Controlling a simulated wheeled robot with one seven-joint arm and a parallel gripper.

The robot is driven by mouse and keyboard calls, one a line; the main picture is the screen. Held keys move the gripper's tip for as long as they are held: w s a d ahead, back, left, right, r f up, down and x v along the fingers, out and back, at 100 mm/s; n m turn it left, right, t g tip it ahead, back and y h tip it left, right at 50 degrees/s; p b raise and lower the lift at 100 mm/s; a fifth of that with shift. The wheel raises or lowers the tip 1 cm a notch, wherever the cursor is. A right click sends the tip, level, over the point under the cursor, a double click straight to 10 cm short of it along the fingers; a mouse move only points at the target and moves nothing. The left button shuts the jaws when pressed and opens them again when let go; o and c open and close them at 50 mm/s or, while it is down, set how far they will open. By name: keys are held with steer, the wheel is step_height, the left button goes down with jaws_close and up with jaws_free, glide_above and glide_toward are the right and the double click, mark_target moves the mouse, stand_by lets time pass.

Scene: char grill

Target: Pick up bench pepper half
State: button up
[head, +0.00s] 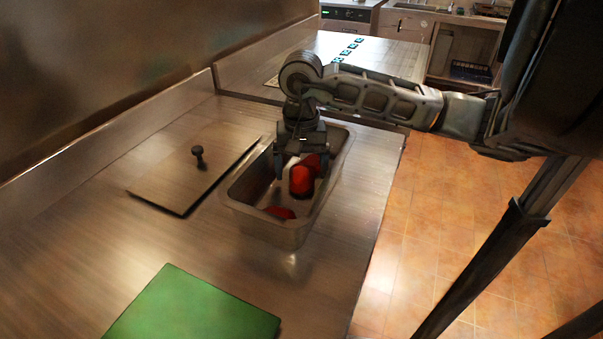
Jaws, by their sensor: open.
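Red pepper pieces lie in a rectangular steel pan on the metal bench. One red piece (301,181) is near the pan's middle, right at my gripper's fingertips. Another red piece (280,212) lies low at the pan's near end, partly hidden by the wall. The steel pan (268,228) stands open. My gripper (300,172) points down into the pan and is open, with its fingers around or just over the middle red piece. I cannot tell whether the fingers touch it. The gripper body hides part of the pan's far end.
A flat metal lid (172,187) with a black knob lies left of the pan. A green board (195,310) lies at the near edge of view. A wall rises along the bench's left. Bare bench (90,235) lies between lid and board.

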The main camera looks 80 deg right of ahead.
steer(key=shift+f, duration=0.9)
steer(key=shift+c, duration=0.5)
steer(key=c, duration=1.1)
steer(key=shift+c, duration=0.2)
steer(key=shift+r, duration=0.2)
